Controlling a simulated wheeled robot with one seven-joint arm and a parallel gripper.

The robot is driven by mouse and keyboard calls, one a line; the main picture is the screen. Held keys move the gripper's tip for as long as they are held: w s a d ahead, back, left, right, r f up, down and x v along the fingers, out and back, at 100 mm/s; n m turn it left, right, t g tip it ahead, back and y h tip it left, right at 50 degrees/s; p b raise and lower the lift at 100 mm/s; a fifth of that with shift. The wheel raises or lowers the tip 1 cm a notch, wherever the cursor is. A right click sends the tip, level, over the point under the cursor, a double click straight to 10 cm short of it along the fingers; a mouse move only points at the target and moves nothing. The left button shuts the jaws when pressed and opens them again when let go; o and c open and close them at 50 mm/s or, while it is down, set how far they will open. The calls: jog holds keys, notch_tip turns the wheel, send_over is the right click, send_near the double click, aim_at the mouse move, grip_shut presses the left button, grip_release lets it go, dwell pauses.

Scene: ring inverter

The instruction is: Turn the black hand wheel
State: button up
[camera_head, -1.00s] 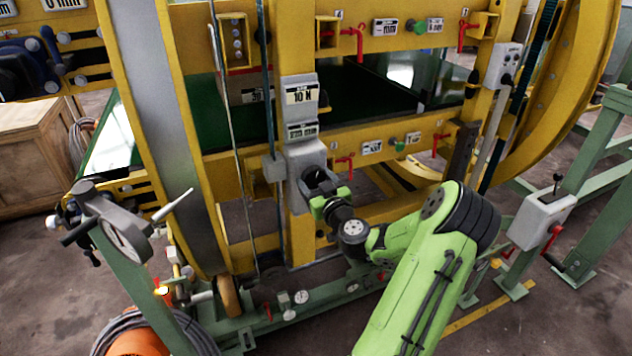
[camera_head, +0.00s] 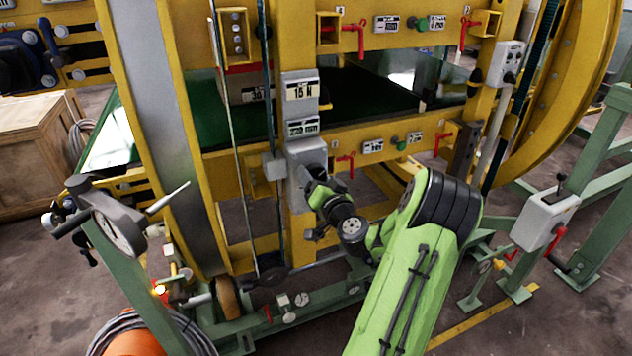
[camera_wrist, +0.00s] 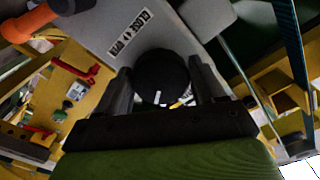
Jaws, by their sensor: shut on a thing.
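The black hand wheel (camera_wrist: 160,78) is a round dark knob on the grey box (camera_wrist: 125,28) in the wrist view. My gripper (camera_wrist: 161,72) is shut on it, with one finger on each side of the wheel. In the head view my gripper (camera_head: 318,188) is at the front of the grey box (camera_head: 305,155) on the yellow post, and it hides most of the wheel. The display (camera_head: 300,90) above reads 15 N. A lower display (camera_head: 303,128) appears to read 220 mm.
Yellow beams with red handles (camera_head: 346,160) lie right of the post. A thin upright rod (camera_head: 232,130) stands to the left. A grey control box (camera_head: 543,218) stands at the right.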

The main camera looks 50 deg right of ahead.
jog(key=m, duration=0.6)
jog(key=shift+r+m, duration=0.1)
jog(key=shift+m, duration=0.2)
jog(key=shift+p, duration=0.3)
jog(key=o, duration=1)
